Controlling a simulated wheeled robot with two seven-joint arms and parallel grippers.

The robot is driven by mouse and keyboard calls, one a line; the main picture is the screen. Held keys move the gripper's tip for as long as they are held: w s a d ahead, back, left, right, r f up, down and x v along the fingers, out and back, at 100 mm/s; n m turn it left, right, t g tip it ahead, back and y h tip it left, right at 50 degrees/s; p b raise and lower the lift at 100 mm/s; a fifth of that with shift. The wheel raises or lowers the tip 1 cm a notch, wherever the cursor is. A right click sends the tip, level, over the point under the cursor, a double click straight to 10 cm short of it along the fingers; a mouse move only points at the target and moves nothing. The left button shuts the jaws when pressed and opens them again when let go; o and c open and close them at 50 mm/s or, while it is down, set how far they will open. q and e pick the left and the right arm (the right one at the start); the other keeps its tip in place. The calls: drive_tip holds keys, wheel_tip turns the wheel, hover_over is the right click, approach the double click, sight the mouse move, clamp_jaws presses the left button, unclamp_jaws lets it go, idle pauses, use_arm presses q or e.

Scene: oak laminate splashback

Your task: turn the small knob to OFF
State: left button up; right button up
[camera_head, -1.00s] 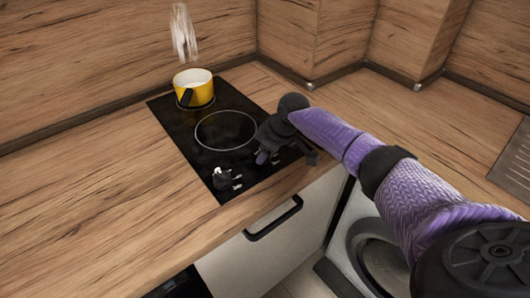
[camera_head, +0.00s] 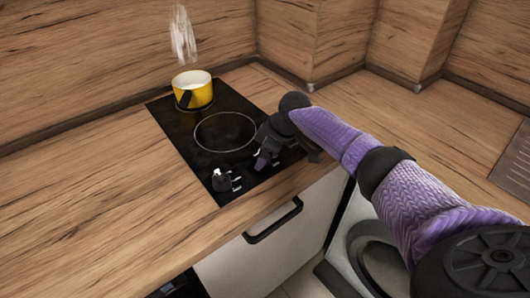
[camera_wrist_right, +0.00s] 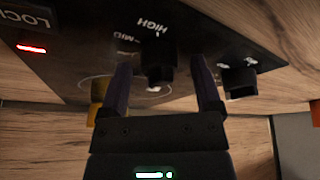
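The black hob (camera_head: 190,150) has a dark knob (camera_head: 222,181) with a white mark near its front left corner. My right gripper (camera_head: 264,160) is low over the hob's front right part, to the right of that knob. In the right wrist view my right gripper (camera_wrist_right: 163,95) is open, its two fingers apart on either side of a dark knob (camera_wrist_right: 156,65) beside the HIGH and MID labels. I cannot tell whether a finger touches it. A second knob (camera_wrist_right: 240,78) stands outside the fingers, to the right. No OFF label is readable. My left gripper is not in view.
A yellow pot (camera_head: 194,94) stands on the hob's back left, with steam (camera_head: 183,34) above it. A ring (camera_head: 225,132) marks a bare cooking zone. The wooden counter to the left is clear. A drawer handle (camera_head: 273,221) juts out below the front edge.

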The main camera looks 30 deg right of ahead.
drive_tip(key=p+v, duration=0.3)
drive_tip(key=v, duration=0.7)
drive_tip(key=shift+p, duration=0.35)
